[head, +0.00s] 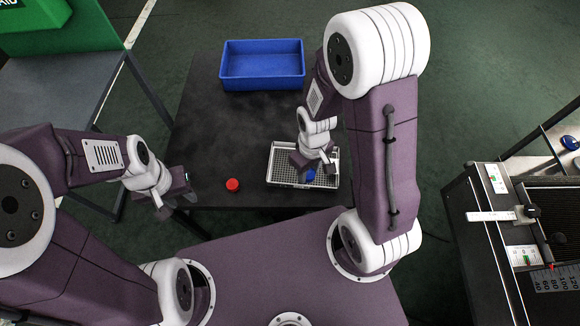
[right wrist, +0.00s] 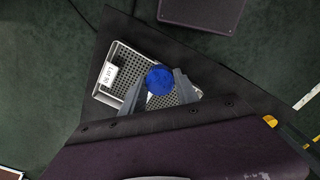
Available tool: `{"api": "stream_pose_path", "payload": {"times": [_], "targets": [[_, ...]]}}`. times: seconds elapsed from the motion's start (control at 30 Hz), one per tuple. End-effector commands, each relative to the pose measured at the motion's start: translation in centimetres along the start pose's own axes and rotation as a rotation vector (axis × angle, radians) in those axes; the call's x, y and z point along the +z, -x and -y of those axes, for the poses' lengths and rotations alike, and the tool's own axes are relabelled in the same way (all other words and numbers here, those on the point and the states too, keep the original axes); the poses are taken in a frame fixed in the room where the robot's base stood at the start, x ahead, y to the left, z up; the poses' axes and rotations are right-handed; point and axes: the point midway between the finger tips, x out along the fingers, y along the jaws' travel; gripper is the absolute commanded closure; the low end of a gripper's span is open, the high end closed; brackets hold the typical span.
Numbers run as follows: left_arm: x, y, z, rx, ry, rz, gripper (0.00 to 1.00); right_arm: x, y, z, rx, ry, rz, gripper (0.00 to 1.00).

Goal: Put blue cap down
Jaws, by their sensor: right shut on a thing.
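The blue cap (right wrist: 160,80) is round and sits between the fingertips of my right gripper (right wrist: 158,92), which is shut on it. In the head view the blue cap (head: 310,175) shows just below my right gripper (head: 312,165), over the wire tray (head: 277,165). The tray (right wrist: 125,62) also shows in the right wrist view, with a white label reading "Lot 10" at one end. I cannot tell whether the cap touches the tray's floor. My left gripper (head: 178,197) hangs left of the table, apart from everything; its finger opening is unclear.
A red cap (head: 232,184) lies on the dark table (head: 215,140) left of the tray. An empty blue bin (head: 262,84) stands at the table's back. A conveyor machine with gauges (head: 500,215) stands at the right. The table left of the tray is mostly clear.

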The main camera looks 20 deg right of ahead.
Motion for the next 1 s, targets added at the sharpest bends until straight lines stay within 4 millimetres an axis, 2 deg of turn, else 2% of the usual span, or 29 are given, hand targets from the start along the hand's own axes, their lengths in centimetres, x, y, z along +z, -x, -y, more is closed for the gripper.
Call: {"api": "stream_pose_path", "payload": {"times": [0.13,0.4,0.6,0.87,1.0], "targets": [[0.1,-0.5,0.0,0.000,0.000,0.000,0.64,-1.4,-1.1,-0.1,0.000,0.001,0.001,1.00],[0.2,-1.8,0.0,0.000,0.000,0.000,0.64,-7.9,-5.1,-0.3,0.000,0.001,0.002,1.00],[0.2,-2.2,0.0,0.000,0.000,0.000,0.64,-11.0,-6.8,-0.5,0.000,0.000,0.001,1.00],[0.2,-2.4,0.0,0.000,0.000,0.000,0.64,-11.7,-7.6,-0.5,-0.001,0.000,0.002,1.00],[0.3,-3.3,0.1,0.000,0.000,0.000,0.64,-11.6,-10.1,-0.5,-0.001,0.000,0.004,1.00]]}}
